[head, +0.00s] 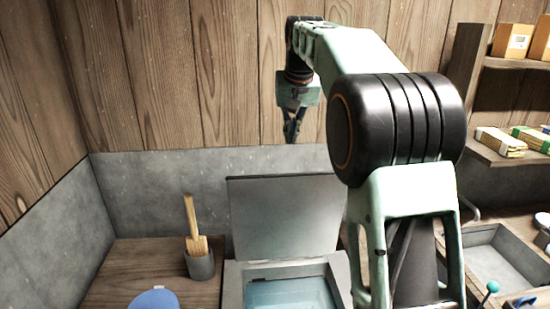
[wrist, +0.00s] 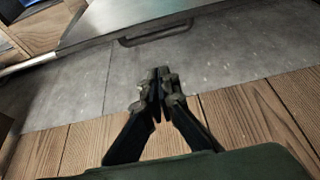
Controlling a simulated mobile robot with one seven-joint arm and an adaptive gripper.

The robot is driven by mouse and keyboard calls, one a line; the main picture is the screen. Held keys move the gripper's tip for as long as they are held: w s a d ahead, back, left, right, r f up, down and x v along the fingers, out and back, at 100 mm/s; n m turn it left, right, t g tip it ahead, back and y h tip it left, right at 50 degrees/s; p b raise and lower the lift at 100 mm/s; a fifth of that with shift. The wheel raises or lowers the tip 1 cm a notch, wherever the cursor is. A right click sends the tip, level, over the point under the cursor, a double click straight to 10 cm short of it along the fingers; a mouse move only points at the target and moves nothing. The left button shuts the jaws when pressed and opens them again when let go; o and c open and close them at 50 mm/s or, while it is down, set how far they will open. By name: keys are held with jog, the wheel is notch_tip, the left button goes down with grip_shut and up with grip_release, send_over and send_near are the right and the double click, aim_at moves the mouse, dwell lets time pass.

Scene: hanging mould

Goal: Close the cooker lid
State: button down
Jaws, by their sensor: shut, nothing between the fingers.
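The cooker (head: 233,288) stands on the counter in the lower middle of the head view, with a bluish inside showing. Its flat grey lid (head: 285,215) is open and stands nearly upright at the back, in front of the grey splashback. My gripper (head: 291,142) hangs pointing down above the lid's top edge, apart from it. In the wrist view my gripper (wrist: 157,82) is shut and empty. A pale metal panel, which looks like the lid (wrist: 125,18), lies beyond the fingertips with a dark bar handle (wrist: 156,34) on its edge. My arm hides the cooker's right side.
A grey pot with wooden utensils (head: 200,262) stands left of the cooker, with a blue round thing (head: 154,300) in front. A sink (head: 505,265) lies at the right, below shelves (head: 505,155) with boxes. The plank wall (head: 150,80) rises behind.

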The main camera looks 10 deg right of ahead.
jog(key=x, duration=0.9)
jog(key=shift+w+f+p, duration=0.15)
jog(key=shift+f+p, duration=0.25)
jog(key=shift+f, duration=0.2)
jog(key=s, duration=0.3)
jog(key=shift+s+f, duration=0.1)
jog(key=shift+s, duration=0.25)
jog(key=shift+s+f, duration=0.1)
jog(key=shift+f, duration=0.05)
